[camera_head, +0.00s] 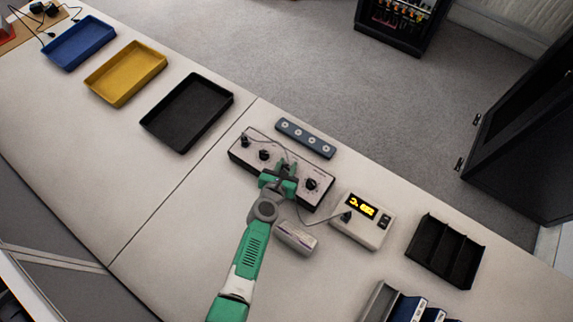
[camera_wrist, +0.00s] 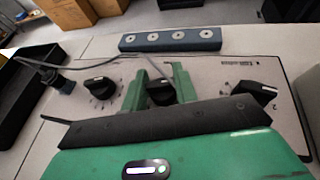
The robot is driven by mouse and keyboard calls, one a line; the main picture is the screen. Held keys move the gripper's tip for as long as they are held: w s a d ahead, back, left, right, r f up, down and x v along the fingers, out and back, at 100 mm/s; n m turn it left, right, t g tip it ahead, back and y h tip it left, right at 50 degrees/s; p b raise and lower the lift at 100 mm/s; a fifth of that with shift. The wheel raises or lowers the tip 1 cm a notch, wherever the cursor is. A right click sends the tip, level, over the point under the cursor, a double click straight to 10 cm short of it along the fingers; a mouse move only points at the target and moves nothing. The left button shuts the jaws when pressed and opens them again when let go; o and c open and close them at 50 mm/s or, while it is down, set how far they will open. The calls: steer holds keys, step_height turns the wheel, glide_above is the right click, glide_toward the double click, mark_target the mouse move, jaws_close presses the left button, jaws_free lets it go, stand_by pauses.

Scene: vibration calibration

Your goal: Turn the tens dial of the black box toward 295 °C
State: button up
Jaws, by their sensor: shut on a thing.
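The black box (camera_head: 238,153) lies on the white table, with a pale top face and a row of three black dials. In the wrist view, the middle dial (camera_wrist: 160,94) is between the two green fingers of my gripper (camera_wrist: 159,82). My gripper (camera_head: 286,172) is shut on this dial from above; the fingers partly hide it. The left dial (camera_wrist: 99,86) and the right dial (camera_wrist: 254,94) stand free on either side. The dial markings are too small to read. A pale meter (camera_head: 369,235) with a lit yellow display stands right of the box; its digits appear upside down and unclear.
A grey strip with several round sockets (camera_head: 305,138) lies behind the box. A cable plug (camera_head: 244,141) sits at the box's left end. A black divided tray (camera_head: 445,250) is at right; black (camera_head: 187,111), yellow and blue trays are at left.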

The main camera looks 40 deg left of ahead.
steer(key=o, duration=1)
steer(key=shift+c, duration=0.2)
steer(key=shift+f, duration=0.1)
